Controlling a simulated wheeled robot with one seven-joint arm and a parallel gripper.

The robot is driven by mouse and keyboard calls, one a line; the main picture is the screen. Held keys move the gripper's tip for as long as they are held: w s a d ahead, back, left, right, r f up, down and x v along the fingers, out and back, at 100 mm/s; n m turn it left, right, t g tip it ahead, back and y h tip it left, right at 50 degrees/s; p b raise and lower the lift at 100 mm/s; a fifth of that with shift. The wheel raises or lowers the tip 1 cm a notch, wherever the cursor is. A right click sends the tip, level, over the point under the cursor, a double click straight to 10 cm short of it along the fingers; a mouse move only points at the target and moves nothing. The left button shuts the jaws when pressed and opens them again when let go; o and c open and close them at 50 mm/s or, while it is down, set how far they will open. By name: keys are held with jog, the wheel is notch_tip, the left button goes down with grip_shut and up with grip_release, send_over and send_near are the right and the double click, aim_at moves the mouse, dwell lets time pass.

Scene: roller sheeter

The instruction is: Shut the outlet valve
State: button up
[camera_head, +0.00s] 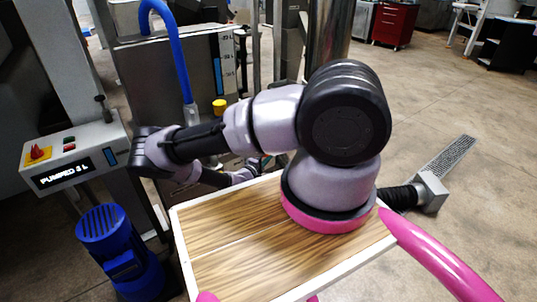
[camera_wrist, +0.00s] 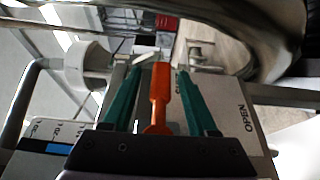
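The outlet valve's orange handle (camera_wrist: 160,95) stands between the fingers of my gripper (camera_wrist: 159,73) in the wrist view. My gripper is open, with one green finger on each side of the handle and a visible gap on both sides. The handle points away from the gripper's palm, roughly in line with the fingers. A plate beside it bears the word OPEN (camera_wrist: 245,120) at the right. The valve body is mostly hidden by my gripper. In the head view my arm hides most of the valve and gripper.
A blue hose (camera_head: 180,60) runs down by the tank. A curved metal surface (camera_wrist: 280,40) is close at the wrist view's upper right.

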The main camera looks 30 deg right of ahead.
jog(key=v, duration=1)
jog(key=shift+s+a, duration=0.2)
jog(key=shift+a, duration=0.15)
